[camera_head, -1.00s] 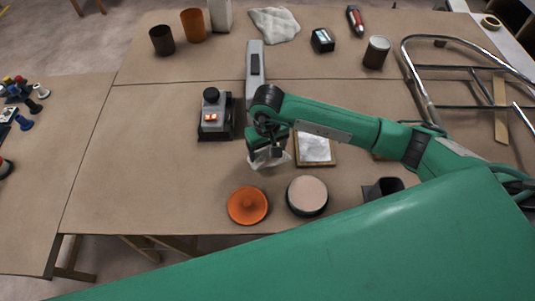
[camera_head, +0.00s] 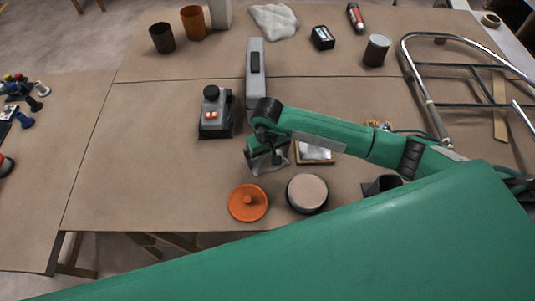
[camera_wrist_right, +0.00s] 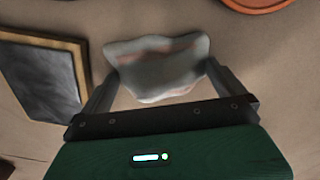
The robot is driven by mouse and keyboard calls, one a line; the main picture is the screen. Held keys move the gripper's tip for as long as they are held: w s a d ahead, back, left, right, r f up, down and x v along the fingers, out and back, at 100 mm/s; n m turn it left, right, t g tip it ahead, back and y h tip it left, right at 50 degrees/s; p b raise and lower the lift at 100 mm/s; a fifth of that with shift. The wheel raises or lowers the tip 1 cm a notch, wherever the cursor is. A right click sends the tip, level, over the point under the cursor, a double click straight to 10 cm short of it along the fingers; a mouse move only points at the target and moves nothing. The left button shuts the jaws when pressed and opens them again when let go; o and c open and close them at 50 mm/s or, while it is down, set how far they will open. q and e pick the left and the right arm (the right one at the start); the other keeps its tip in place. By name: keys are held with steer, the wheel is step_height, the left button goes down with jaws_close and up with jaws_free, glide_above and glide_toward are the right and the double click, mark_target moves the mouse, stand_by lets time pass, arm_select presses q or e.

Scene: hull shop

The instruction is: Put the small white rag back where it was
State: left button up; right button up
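The small white rag (camera_wrist_right: 158,68) lies flat on the brown table top between the spread fingers of my right gripper (camera_wrist_right: 162,72) in the right wrist view. It looks greyish with faint reddish stains. In the head view the rag (camera_head: 268,167) shows partly under my right gripper (camera_head: 266,158), which hides some of it. The fingertips are at the rag's two sides; whether they touch it I cannot tell. My left gripper is not in view.
An orange lidded disc (camera_head: 248,203) and a round pink-topped tin (camera_head: 307,193) stand just in front. A wood-framed plate (camera_head: 315,152) is close to the right. A grey switch box (camera_head: 213,115) stands left. A larger white cloth (camera_head: 274,20) lies at the back.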

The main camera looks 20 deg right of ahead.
steer(key=shift+r, duration=0.1)
steer(key=shift+r+p, duration=0.15)
steer(key=shift+p, duration=0.15)
steer(key=shift+w+r+b, duration=0.1)
steer(key=shift+r+b, duration=0.25)
step_height(320, 180, up, 11)
steer(key=b, duration=0.3)
